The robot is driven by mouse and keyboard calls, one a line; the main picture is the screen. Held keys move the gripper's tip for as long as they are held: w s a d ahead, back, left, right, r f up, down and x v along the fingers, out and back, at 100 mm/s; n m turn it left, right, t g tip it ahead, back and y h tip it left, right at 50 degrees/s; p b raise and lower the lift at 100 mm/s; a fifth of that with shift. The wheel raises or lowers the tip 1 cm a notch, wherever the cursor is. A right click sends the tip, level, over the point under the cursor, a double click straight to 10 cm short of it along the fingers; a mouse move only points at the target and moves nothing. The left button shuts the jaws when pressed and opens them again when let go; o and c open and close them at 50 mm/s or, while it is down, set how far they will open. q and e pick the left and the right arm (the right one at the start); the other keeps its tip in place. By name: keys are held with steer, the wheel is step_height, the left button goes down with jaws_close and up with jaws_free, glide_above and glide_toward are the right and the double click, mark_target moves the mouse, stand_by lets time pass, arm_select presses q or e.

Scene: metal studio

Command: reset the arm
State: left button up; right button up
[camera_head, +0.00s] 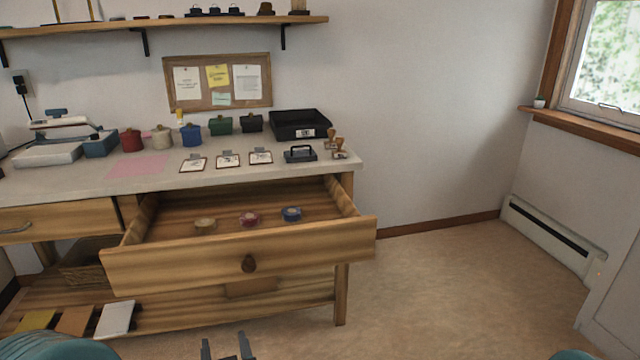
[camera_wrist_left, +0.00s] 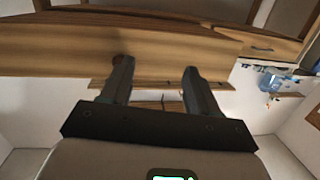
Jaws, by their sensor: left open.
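My left gripper (camera_head: 228,346) shows at the bottom edge of the head view, its two dark fingers apart and nothing between them. In the left wrist view the same gripper (camera_wrist_left: 158,85) is open and empty, in front of a wooden drawer front (camera_wrist_left: 60,52). In the head view the drawer (camera_head: 180,265) stands pulled out, with a dark round knob (camera_head: 249,263) on its front. The gripper is below and in front of the drawer, apart from the knob. My right gripper is not in view.
In the drawer lie three tape rolls: tan (camera_head: 205,226), red (camera_head: 250,219) and blue (camera_head: 291,214). The bench top (camera_head: 70,182) holds jars, cards, stamps and a black tray (camera_head: 300,124). Books lie on the lower shelf (camera_head: 180,312). The floor (camera_head: 450,290) at right is clear.

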arm_select(q)
steer(key=s+a+f+m+g+h, duration=0.1)
steer(key=s+a+f+g+h, duration=0.15)
steer(key=f, duration=0.85)
steer(key=s+a+f+g+h, duration=0.1)
steer(key=s+f+g+h, duration=0.2)
steer(key=f, duration=0.7)
steer(key=s+d+f+g+h, duration=0.2)
steer(key=s+d+f+g, duration=0.1)
steer(key=s, duration=0.2)
steer(key=s+d+f+m+g+h, duration=0.1)
steer(key=s+d+f+g, duration=0.15)
steer(key=s, duration=0.25)
steer(key=s+d+f+g+h, duration=0.2)
steer(key=s+d+f+g, duration=0.15)
steer(key=s, duration=0.25)
step_height(320, 180, up, 32)
steer(key=d+p, duration=0.1)
steer(key=p, duration=3)
steer(key=shift+s+d+f, duration=0.25)
steer(key=shift+s, duration=0.1)
steer(key=shift+g, duration=0.25)
